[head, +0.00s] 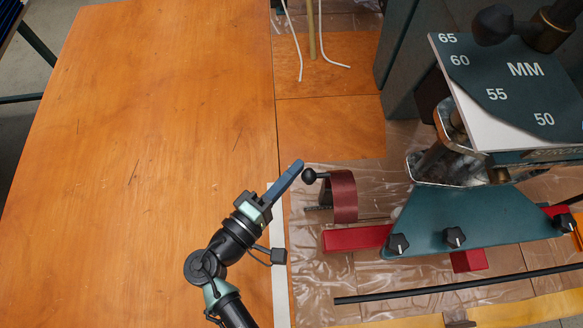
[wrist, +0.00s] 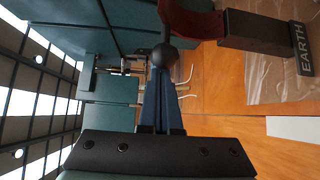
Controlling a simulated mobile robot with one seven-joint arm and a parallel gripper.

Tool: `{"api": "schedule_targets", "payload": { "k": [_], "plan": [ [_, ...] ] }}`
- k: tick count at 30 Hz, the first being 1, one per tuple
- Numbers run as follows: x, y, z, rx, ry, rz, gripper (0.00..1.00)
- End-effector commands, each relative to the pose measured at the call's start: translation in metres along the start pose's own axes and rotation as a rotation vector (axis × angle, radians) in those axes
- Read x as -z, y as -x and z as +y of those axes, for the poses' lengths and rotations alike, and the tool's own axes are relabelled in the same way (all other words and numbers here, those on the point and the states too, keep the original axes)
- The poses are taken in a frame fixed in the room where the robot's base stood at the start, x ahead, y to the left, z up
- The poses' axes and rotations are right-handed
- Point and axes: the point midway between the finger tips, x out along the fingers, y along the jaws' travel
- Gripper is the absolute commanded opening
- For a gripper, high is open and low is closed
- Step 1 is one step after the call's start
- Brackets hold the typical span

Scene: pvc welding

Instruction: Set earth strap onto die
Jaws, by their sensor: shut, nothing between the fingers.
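A dark red curved band (head: 343,195), which looks like the earth strap, stands at the right of the wooden table in the head view. A black ball knob (head: 309,176) sticks out from its left side. In the wrist view the band (wrist: 190,18) shows at the top edge, partly cut off. A dark bar (wrist: 262,32) beside it ends in a plate marked EARTH (wrist: 304,50). I cannot tell which part is the die. My gripper (head: 298,166) is shut and empty. Its blue fingertips (wrist: 161,72) are close to the knob; contact is unclear.
A teal machine plate (head: 470,222) with black knobs, red bars and a scale plate (head: 515,85) crowd the right side. A black rod (head: 455,285) lies at the front right. The wooden table (head: 150,150) on the left is bare.

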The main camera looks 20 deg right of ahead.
Motion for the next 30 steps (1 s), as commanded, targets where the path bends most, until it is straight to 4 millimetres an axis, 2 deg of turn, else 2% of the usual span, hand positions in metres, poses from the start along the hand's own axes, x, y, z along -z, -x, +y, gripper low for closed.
{"api": "schedule_targets", "payload": {
  "k": [20, 30],
  "plan": [
    [-0.007, 0.008, -0.003, -0.086, -0.082, 0.0, 0.0],
    [-0.017, 0.018, -0.012, -0.2, -0.186, -0.001, 0.0]
  ]
}}
